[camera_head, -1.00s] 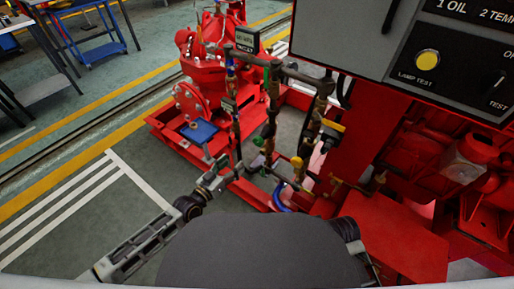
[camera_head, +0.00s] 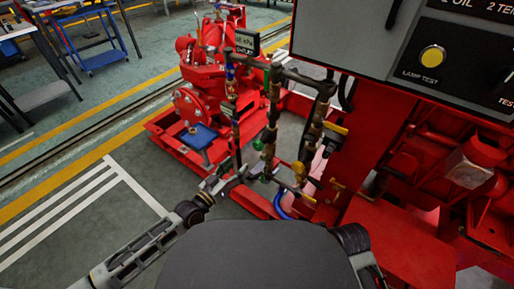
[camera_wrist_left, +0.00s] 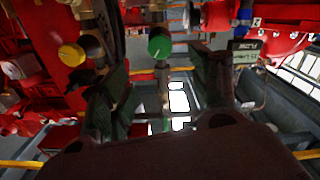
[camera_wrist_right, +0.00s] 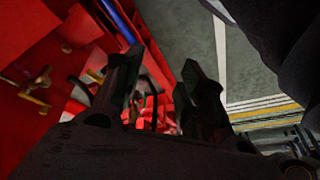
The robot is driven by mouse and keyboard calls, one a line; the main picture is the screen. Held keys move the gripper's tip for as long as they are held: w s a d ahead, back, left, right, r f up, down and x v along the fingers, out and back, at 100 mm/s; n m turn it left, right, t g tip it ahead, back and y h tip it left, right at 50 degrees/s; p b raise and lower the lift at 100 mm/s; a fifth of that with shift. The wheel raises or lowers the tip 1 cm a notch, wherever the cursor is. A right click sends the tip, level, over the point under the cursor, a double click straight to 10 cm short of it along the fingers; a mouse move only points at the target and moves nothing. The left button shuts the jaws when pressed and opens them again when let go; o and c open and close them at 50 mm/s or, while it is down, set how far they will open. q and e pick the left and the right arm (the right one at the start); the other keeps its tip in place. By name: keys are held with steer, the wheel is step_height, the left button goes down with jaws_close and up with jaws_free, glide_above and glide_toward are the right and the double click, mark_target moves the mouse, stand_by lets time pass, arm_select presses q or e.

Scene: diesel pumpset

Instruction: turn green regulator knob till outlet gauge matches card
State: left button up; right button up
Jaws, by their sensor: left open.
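A round green knob (camera_wrist_left: 160,45) sits on the pipework, seen ahead between the fingers in the left wrist view. My left gripper (camera_wrist_left: 160,82) is open, one finger on each side of the knob's line, and the knob lies beyond the fingertips. In the head view my left gripper (camera_head: 228,178) is just left of the lower pipework. A small display with kPa lettering (camera_head: 247,41) stands on top of the pipes; its figures are too small to read. My right gripper (camera_wrist_right: 160,75) is open and empty beside red structure. I cannot pick out the card with certainty.
A yellow knob (camera_wrist_left: 70,54) sits beside the green one. A red pump (camera_head: 203,95) stands behind the pipes. A grey control panel (camera_head: 350,35) and red engine parts (camera_head: 480,165) crowd the right.

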mark_target(257, 147)
arm_select(q)
steer(key=b+x, duration=0.2)
steer(key=x, duration=0.9)
steer(key=shift+b, duration=0.4)
steer(key=shift+x, duration=0.85)
steer(key=shift+w+d, duration=0.1)
steer(key=shift+w, duration=0.05)
arm_select(e)
step_height(257, 147, down, 7)
steer(key=w+a+t+y, duration=0.1)
steer(key=a, duration=0.1)
steer(key=shift+f, duration=0.15)
steer(key=shift+a, duration=0.1)
arm_select(q)
steer(key=c, duration=1)
steer(key=shift+c, duration=0.2)
